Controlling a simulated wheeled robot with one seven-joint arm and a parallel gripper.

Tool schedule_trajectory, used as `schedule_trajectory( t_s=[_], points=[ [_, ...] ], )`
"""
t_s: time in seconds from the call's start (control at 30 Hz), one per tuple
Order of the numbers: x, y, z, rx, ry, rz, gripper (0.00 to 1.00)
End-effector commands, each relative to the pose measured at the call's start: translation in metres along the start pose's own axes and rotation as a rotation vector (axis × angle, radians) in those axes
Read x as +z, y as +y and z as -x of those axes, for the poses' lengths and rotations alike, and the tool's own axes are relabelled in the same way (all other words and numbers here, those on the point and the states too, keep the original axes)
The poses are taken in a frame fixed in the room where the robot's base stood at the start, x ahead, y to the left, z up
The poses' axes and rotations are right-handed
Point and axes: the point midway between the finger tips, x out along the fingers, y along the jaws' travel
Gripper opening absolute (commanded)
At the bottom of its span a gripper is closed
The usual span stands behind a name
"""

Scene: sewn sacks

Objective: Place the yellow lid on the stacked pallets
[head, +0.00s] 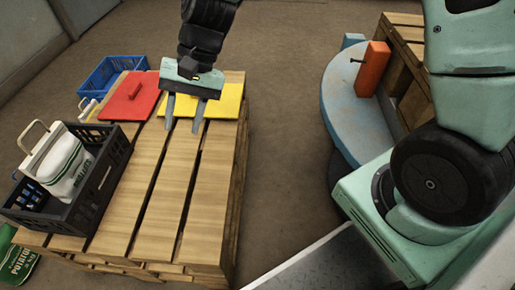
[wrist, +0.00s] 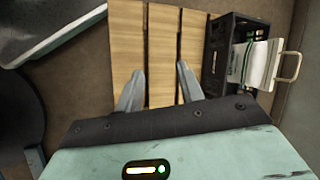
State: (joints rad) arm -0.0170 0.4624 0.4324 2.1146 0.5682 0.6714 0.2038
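The yellow lid (head: 227,101) lies flat on the far right end of the stacked pallets (head: 150,238), just right of the red lid (head: 131,97). My gripper (head: 185,121) hangs over the yellow lid and hides part of it, including any handle. The head view does not show how high the gripper is above it. The fingers are apart and nothing shows between them. In the wrist view my gripper (wrist: 160,78) is open over bare pallet boards (wrist: 162,45). The yellow lid is not visible there.
A black crate (head: 85,212) with white sacks (head: 62,168) stands on the left side of the pallets. A blue crate (head: 103,75) is behind the red lid. A green sack (head: 18,262) is at lower left. A round blue table (head: 352,120) with an orange object (head: 372,69) stands right.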

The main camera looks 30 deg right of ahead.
Motion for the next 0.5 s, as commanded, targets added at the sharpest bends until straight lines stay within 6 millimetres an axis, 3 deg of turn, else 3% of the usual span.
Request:
schedule_trajectory(
  t_s=[0.03, 0.2, 0.33, 0.5],
  points=[
    [0.025, 0.003, 0.003, 0.054, 0.015, 0.099, 0.38],
    [0.090, 0.027, 0.013, 0.224, 0.052, 0.412, 0.38],
    [0.129, 0.052, 0.022, 0.340, 0.077, 0.631, 0.38],
    [0.158, 0.079, 0.031, 0.444, 0.101, 0.830, 0.38]
  ],
)
